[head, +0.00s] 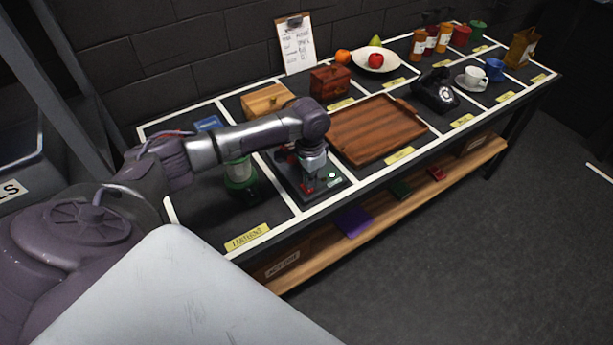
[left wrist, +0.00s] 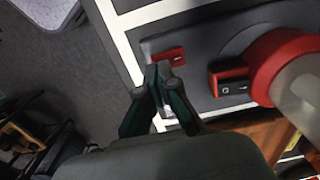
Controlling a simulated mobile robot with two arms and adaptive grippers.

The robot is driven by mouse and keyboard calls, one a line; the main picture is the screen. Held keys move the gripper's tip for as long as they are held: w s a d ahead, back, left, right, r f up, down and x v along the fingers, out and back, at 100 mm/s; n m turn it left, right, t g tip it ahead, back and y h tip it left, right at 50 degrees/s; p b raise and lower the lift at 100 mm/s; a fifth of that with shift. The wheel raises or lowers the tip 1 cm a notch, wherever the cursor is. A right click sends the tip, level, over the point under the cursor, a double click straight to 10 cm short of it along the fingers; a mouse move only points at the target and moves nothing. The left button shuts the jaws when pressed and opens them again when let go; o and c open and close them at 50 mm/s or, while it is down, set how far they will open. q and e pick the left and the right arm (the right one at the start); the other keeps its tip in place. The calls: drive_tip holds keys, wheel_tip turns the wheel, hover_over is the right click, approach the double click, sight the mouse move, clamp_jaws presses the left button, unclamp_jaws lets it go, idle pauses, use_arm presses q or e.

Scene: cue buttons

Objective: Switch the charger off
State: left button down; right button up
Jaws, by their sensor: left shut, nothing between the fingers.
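The charger (head: 325,190) is a dark flat base with red parts, standing on the table under my left arm. A small green spot shows on its right side. In the left wrist view its dark plate (left wrist: 205,48) carries a small red piece (left wrist: 172,55) and a red-and-black block (left wrist: 230,82) with white marks. A red round body with a clear part stands beside the block. My left gripper (head: 308,189) points down over the charger, shut and empty. Its fingertips (left wrist: 162,74) are close to the small red piece; contact cannot be told. My right gripper is not in view.
A green lantern (head: 240,172) stands just left of the charger, near my arm. A wooden tray (head: 378,128) lies to the right. Wooden boxes (head: 268,100) stand behind. A black telephone (head: 436,91) is farther right. A lower shelf (head: 330,243) runs below the table's front edge.

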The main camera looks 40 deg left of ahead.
sight(309, 190)
use_arm(q)
drive_tip(key=shift+s+f+b, duration=0.1)
drive_tip(key=shift+f+b, duration=0.4)
drive_tip(key=shift+f, duration=0.75)
idle(1.2)
drive_tip(key=shift+r+p, duration=0.8)
drive_tip(key=shift+p, duration=0.25)
wheel_tip(309, 190, up, 6)
drive_tip(key=p, duration=0.6)
drive_tip(key=shift+f, duration=0.25)
drive_tip(key=shift+f, duration=0.1)
